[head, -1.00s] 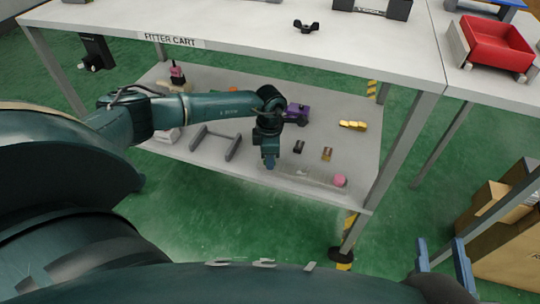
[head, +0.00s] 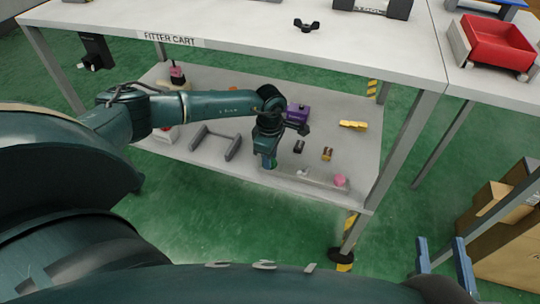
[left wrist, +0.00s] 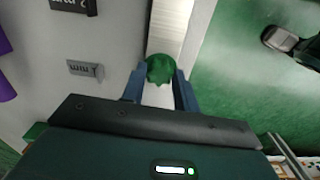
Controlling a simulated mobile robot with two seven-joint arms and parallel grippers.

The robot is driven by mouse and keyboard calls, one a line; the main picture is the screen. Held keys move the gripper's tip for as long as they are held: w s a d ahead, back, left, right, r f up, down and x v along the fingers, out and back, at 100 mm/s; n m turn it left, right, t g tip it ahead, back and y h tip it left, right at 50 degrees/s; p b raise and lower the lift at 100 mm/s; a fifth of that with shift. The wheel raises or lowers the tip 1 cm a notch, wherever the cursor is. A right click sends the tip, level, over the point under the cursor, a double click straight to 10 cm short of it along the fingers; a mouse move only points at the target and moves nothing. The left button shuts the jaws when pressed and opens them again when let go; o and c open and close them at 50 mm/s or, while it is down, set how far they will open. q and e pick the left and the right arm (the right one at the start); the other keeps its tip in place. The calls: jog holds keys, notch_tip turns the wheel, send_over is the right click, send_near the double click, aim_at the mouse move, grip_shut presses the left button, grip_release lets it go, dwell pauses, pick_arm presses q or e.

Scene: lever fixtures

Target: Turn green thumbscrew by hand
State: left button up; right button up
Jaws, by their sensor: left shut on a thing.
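The green thumbscrew (left wrist: 160,68) shows in the left wrist view as a round green knob at the end of a pale strip. My left gripper (left wrist: 160,88) has its two blue fingers on either side of it and is shut on it. In the head view my left gripper (head: 269,164) points down at the left end of a pale bar (head: 320,184) on the lower shelf, and mostly hides the thumbscrew there. My right gripper (head: 443,260) is at the lower right with its two blue fingers apart and nothing between them.
The bar also carries a pink knob (head: 340,181). On the lower shelf (head: 215,172) are a purple box (head: 297,113), a yellow part (head: 353,125), small black and brass blocks and a grey frame. The cart's top (head: 230,30) overhangs the shelf; a leg (head: 400,150) stands at right.

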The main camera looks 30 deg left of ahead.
pick_arm(q)
jog(key=o, duration=1)
notch_tip(320, 180, up, 8)
jog(key=p, duration=0.2)
jog(key=shift+f+p, duration=0.2)
jog(key=shift+p, duration=0.1)
jog(key=shift+s+f, duration=0.1)
